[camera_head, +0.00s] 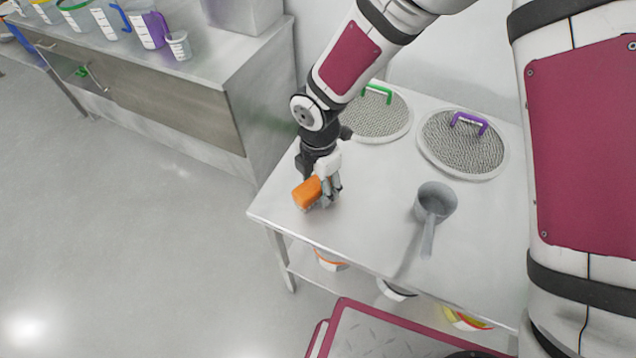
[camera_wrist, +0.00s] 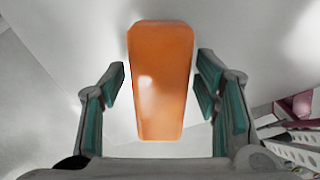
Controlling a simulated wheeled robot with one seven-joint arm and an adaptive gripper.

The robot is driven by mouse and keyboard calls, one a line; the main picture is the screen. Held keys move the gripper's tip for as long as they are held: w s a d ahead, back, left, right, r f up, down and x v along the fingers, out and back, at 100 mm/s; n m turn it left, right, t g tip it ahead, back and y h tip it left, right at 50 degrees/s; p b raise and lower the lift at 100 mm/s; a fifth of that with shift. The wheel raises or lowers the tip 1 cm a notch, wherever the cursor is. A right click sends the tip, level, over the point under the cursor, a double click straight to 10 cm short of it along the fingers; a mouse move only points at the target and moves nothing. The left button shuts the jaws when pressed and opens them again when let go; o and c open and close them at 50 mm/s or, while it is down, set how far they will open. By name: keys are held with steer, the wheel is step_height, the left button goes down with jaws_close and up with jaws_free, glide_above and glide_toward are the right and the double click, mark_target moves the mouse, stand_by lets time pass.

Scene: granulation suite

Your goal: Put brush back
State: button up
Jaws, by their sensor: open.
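The brush shows as an orange block (camera_head: 308,192) at the left front part of the steel table (camera_head: 370,225). In the wrist view its orange body (camera_wrist: 160,80) stands lengthwise between the two fingers. My gripper (camera_head: 329,190) is at the brush, reaching down from above. In the wrist view my gripper (camera_wrist: 162,88) is open, with a gap between each finger pad and the orange body. The underside of the brush is mostly hidden; a pale strip shows below the orange in the head view.
A grey scoop (camera_head: 436,203) lies right of my gripper. Two round mesh sieves, one with a green handle (camera_head: 376,115) and one with a purple handle (camera_head: 463,143), lie at the back. Bowls (camera_head: 330,262) sit on a lower shelf. A counter (camera_head: 190,70) with jugs stands left.

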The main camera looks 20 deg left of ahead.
mark_target(318, 181)
step_height(318, 181, up, 12)
steer(key=shift+b, duration=0.3)
steer(key=w+d+r+m+t+h, duration=0.1)
steer(key=d+r+m, duration=0.7)
steer(key=d, duration=0.3)
steer(key=d+r+m+t, duration=0.2)
steer(key=d+r+m, duration=0.55)
steer(key=d, duration=0.35)
steer(key=s+d+r+m+t, duration=0.1)
steer(key=s+d+r+m, duration=0.1)
steer(key=s+d+m, duration=0.3)
steer(key=s+d+r+m+t+y, duration=0.1)
steer(key=s+d+r+m, duration=0.2)
steer(key=s+d+m, duration=0.3)
steer(key=d+m, duration=0.1)
steer(key=m, duration=0.3)
steer(key=shift+s+r, duration=0.3)
steer(key=shift+r, duration=0.05)
steer(key=shift+d, duration=0.15)
